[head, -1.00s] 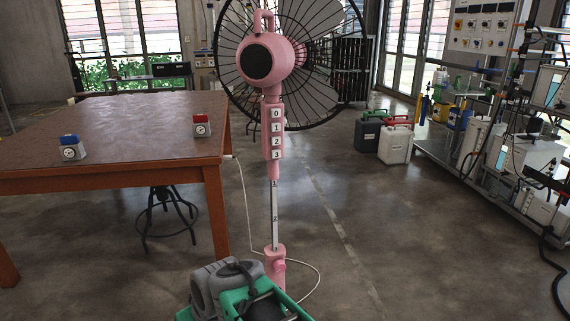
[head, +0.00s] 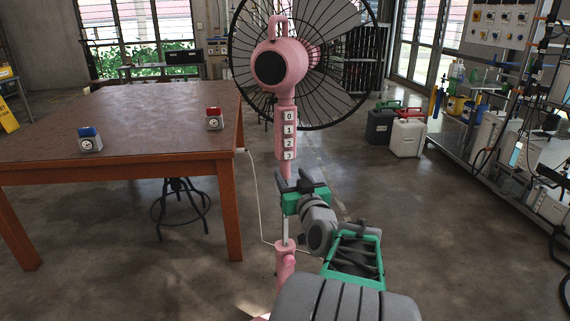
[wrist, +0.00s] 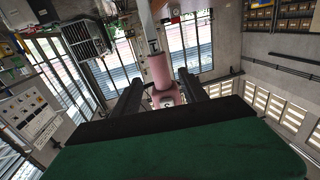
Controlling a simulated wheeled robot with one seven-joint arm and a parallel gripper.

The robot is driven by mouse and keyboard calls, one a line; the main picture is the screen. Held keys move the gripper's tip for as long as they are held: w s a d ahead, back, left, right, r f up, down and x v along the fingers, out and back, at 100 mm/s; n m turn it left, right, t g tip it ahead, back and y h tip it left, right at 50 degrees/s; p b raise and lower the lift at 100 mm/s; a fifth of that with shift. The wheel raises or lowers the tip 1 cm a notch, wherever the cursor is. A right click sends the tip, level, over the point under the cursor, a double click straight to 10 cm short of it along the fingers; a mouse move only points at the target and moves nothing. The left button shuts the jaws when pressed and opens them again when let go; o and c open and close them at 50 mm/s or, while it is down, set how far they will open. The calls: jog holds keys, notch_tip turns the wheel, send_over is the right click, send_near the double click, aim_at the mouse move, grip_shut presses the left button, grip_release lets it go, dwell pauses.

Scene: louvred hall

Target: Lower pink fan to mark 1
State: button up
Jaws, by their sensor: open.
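The pink fan (head: 282,66) stands upright right of the table, its head and wire cage high. Buttons 0 to 3 run down its pink column. Below the column, a thin silver pole (head: 284,228) enters a pink lower tube (head: 285,262) with a knob. My gripper (head: 293,180) is open, at the column's lower end. In the wrist view, the fan's pink sleeve (wrist: 160,70) shows between my open fingers (wrist: 160,84), with a gap on each side; I cannot tell if either touches. My gripper and arm hide much of the pole, including its marks.
A brown table (head: 150,110) stands on the left, bearing a blue-topped timer (head: 90,141) and a red-topped timer (head: 214,120). A stool (head: 181,205) is under it. Jerrycans (head: 406,135) and a loaded shelf cart (head: 490,165) stand right. A white cord hangs beside the table.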

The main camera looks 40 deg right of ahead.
aim_at(287, 170)
jog(key=p+x, duration=0.1)
jog(key=x, duration=0.3)
jog(key=shift+a+p, duration=0.1)
jog(key=shift+p, duration=0.25)
jog(key=shift+s+f+b, duration=0.1)
jog(key=shift+b, duration=0.2)
jog(key=shift+x, duration=0.85)
jog(key=shift+c, duration=0.3)
grip_shut()
